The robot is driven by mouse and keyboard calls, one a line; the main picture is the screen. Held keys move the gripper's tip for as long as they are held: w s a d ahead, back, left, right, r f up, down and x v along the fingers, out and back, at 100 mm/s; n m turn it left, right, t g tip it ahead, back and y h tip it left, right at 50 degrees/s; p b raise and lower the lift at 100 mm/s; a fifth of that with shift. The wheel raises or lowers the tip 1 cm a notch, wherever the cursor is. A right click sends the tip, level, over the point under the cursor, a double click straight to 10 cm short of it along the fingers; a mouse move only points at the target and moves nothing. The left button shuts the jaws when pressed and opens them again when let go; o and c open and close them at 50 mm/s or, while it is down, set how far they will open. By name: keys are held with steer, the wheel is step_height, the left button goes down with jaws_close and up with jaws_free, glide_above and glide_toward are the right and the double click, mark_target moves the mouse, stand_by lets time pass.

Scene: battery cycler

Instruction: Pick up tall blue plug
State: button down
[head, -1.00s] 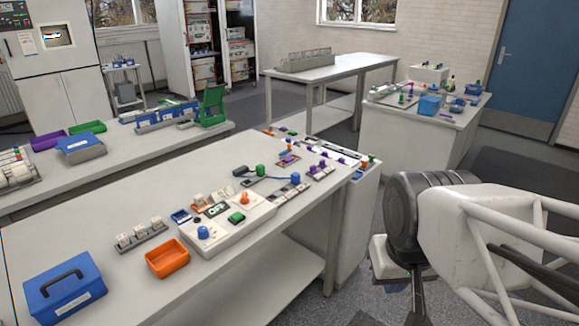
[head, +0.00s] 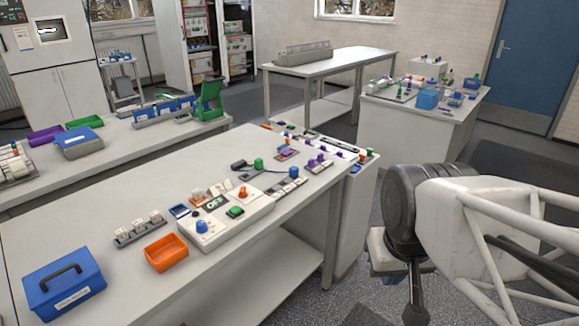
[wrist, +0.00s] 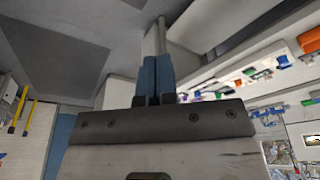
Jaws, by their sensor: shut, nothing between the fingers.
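My gripper (wrist: 155,75) shows in the wrist view with its blue fingers together and nothing between them. It is away from any plug, out over the grey floor beside the benches. I cannot single out one tall blue plug with certainty. A blue knob-like piece (head: 202,227) stands on the white control box (head: 232,232) on the near bench. Small blue pieces also stand on the right-hand bench, among them one near its back (head: 472,82). They are too small to tell their shape or height.
Open floor lies between the benches.

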steer(key=c, duration=0.7)
jaws_free()
steer(key=w+a+r+n, duration=0.1)
steer(key=w+r, duration=0.1)
steer(key=w, duration=0.7)
steer(key=w+r+n, duration=0.1)
steer(key=w+r, duration=0.2)
steer(key=w, duration=0.5)
steer(key=n+g, duration=0.3)
steer(key=n, duration=0.4)
glide_above(293, 167)
steer(key=s, duration=0.1)
step_height(293, 167, down, 18)
steer(key=shift+s+d+r, duration=0.1)
steer(key=shift+d, duration=0.05)
steer(key=shift+w+f, duration=0.45)
steer(key=shift+f, duration=0.05)
